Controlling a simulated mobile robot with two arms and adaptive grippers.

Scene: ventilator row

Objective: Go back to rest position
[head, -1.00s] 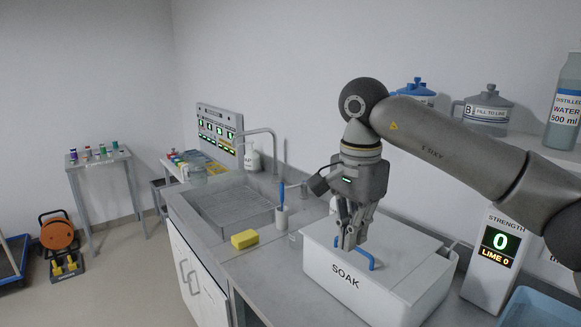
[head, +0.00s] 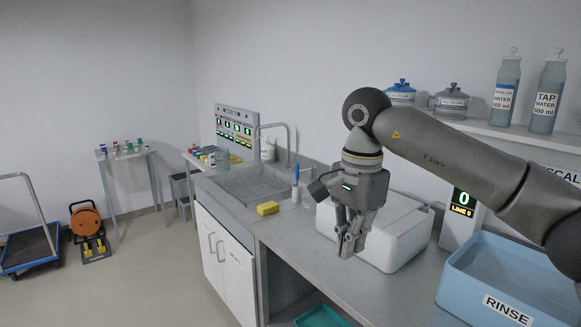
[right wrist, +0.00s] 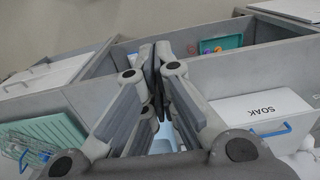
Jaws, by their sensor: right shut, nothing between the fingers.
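My right gripper (head: 351,246) is shut and empty. In the head view it hangs pointing down in front of the white soak box (head: 405,245), whose front it partly hides. In the right wrist view the closed fingers (right wrist: 150,62) point out over the counter edge. The soak box (right wrist: 255,108) with its blue handle (right wrist: 270,131) is at the right there, apart from the fingers. My left gripper is in neither view.
A blue rinse tub (head: 462,290) stands at the right front of the counter. The sink (head: 250,182), a yellow sponge (head: 268,208) and a brush holder (head: 296,193) are to the left. Bottles (head: 506,95) stand on the shelf.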

